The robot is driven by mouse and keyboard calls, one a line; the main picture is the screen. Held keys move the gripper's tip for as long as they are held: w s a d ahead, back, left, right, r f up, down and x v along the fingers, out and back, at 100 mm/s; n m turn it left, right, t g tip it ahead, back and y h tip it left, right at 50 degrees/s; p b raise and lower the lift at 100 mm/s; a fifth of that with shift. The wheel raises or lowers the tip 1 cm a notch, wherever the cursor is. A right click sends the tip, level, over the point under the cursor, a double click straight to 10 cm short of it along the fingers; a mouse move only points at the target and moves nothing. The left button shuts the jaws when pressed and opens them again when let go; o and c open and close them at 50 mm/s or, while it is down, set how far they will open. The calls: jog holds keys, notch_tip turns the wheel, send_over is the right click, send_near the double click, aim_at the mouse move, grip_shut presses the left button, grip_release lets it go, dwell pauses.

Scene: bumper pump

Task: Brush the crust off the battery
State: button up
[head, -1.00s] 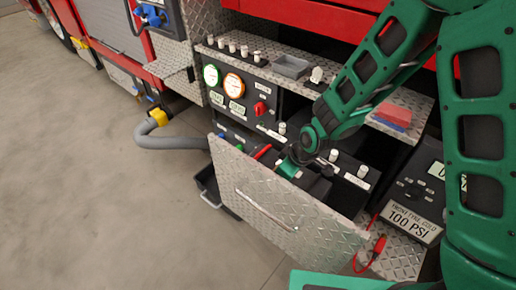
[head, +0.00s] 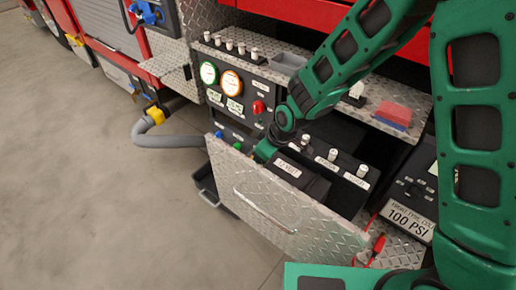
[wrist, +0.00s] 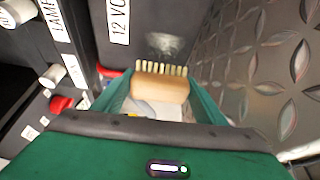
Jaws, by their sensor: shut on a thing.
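My gripper (wrist: 155,100) is shut on a small brush (wrist: 160,88) with a wooden back and pale bristles. The bristles point away from the gripper, toward the battery's dark top. The battery (wrist: 125,50) is a black box with a white 12-volt label. A pale, smudged patch of crust (wrist: 166,44) shows just beyond the bristles; I cannot tell whether they touch it. In the head view the battery (head: 303,182) sits behind the diamond-plate drawer front, and my gripper (head: 264,152) is at its left end. The brush is hidden there.
The diamond-plate drawer front (head: 270,205) stands close beside the gripper, on the right in the wrist view. A black panel with white knobs (head: 333,155) lies behind the battery. A red clip (head: 379,244) and a 100 PSI gauge box (head: 408,217) are at the right.

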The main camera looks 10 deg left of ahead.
jog(key=shift+r, duration=2.65)
